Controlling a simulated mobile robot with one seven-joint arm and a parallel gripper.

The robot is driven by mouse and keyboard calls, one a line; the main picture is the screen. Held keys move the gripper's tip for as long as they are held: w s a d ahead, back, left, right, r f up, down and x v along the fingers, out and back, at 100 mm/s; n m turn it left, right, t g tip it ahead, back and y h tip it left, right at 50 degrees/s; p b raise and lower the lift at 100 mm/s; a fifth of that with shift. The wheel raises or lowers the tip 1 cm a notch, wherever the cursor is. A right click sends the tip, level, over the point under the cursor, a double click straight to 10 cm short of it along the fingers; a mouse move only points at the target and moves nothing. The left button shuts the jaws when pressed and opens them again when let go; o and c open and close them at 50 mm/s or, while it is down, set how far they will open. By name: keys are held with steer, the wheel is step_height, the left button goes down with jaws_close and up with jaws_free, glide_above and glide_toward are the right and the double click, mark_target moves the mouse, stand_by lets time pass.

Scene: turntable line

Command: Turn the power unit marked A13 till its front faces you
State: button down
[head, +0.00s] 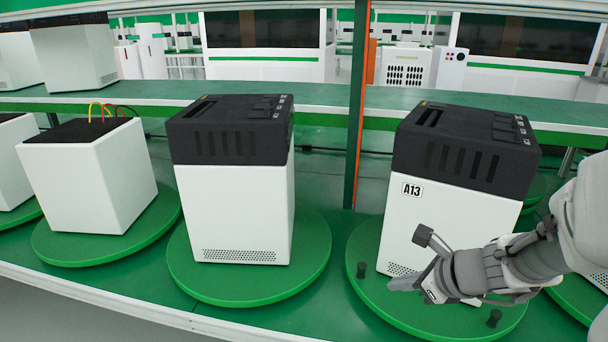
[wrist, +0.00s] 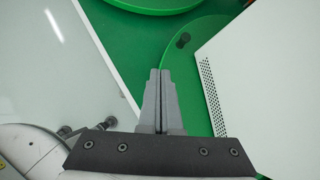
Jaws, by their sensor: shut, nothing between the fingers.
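The power unit marked A13 (head: 445,222) has a white body and a slotted black top. It stands upright on a round green turntable (head: 375,308), with the labelled side and a low vent grille partly towards me. My gripper (head: 392,284) is shut and empty, low in front of the unit, between the pegs. My arm hides the unit's lower right.
Another black-topped unit (head: 235,205) stands on its own turntable (head: 250,292) to the left. Further left is an open unit with wires (head: 92,180). A green and orange post (head: 358,110) rises behind. A green shelf (head: 330,98) runs along the back.

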mark_target(364, 271)
steer(key=w+f+m+b, duration=0.1)
steer(key=w+f, duration=0.1)
steer(key=w+f+m+b, duration=0.1)
steer(key=w+f+b, duration=0.1)
steer(key=w+f, duration=0.1)
steer(key=w+f+m+b, duration=0.2)
steer(key=f, duration=0.1)
steer(key=shift+w+d+f+t, duration=0.15)
steer(key=shift+d+t, duration=0.1)
steer(key=shift+t, duration=0.05)
steer(key=w, duration=0.1)
steer(key=w+a, duration=0.1)
steer(key=w, duration=0.1)
steer(key=shift+w+a, duration=0.15)
steer(key=shift+w+a+h, duration=0.25)
steer(key=shift+w+h, duration=0.05)
steer(key=shift+w, duration=0.25)
steer(key=shift+w, duration=0.1)
